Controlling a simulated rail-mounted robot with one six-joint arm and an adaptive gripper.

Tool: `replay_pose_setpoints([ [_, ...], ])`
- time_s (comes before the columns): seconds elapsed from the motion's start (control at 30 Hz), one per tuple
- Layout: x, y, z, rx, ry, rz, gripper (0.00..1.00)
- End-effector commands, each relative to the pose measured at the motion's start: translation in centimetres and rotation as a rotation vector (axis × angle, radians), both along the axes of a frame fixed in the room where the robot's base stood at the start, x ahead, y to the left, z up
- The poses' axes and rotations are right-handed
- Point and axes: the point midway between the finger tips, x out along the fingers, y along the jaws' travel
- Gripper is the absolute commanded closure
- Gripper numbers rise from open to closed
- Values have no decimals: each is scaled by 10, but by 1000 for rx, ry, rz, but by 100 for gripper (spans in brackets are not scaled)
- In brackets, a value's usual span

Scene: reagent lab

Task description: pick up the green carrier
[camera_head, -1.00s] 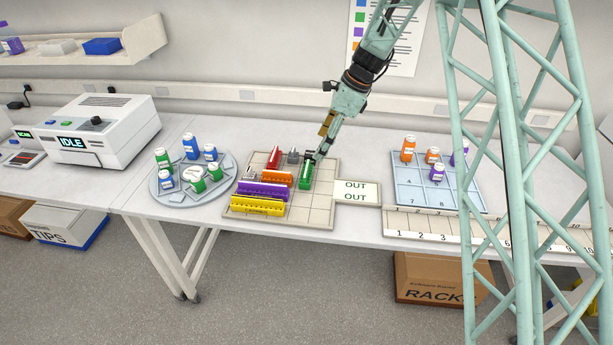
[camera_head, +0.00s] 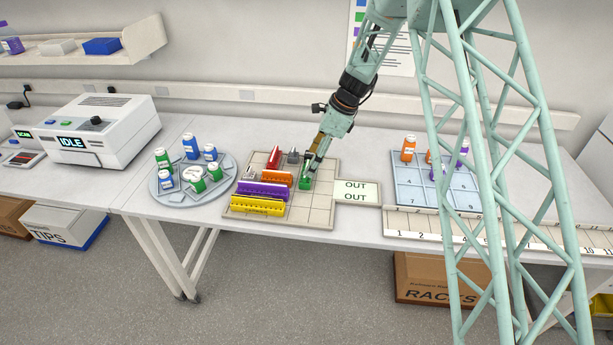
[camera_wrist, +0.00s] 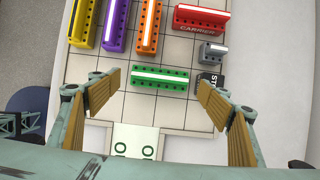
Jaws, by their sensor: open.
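The green carrier (camera_head: 305,182) stands on the gridded board (camera_head: 318,208), right of the orange carrier. In the wrist view the green carrier (camera_wrist: 160,80) lies crosswise, with a white strip and a row of holes. My gripper (camera_head: 310,165) is above it, and in the head view its fingers partly hide the carrier. In the wrist view my gripper (camera_wrist: 160,90) has its two fingers spread apart, one beyond each end of the green carrier. Nothing is held. I cannot tell the exact height of the fingertips above the carrier.
A red carrier (camera_wrist: 201,19), an orange carrier (camera_wrist: 149,28), a purple carrier (camera_wrist: 116,26) and a yellow carrier (camera_head: 257,205) share the board. A small grey block (camera_wrist: 213,52) and a black block marked ST (camera_wrist: 208,81) are near the right finger. Board squares toward OUT are clear.

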Motion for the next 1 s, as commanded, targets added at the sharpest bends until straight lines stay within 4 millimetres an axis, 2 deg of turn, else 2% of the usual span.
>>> replay_pose_setpoints([
  [0.33, 0, 2, -5, 0, 1, 0, 28],
  [0.73, 2, 17, -40, -1, 2, 1, 28],
  [1.0, 2, 21, -48, 0, 1, -1, 28],
])
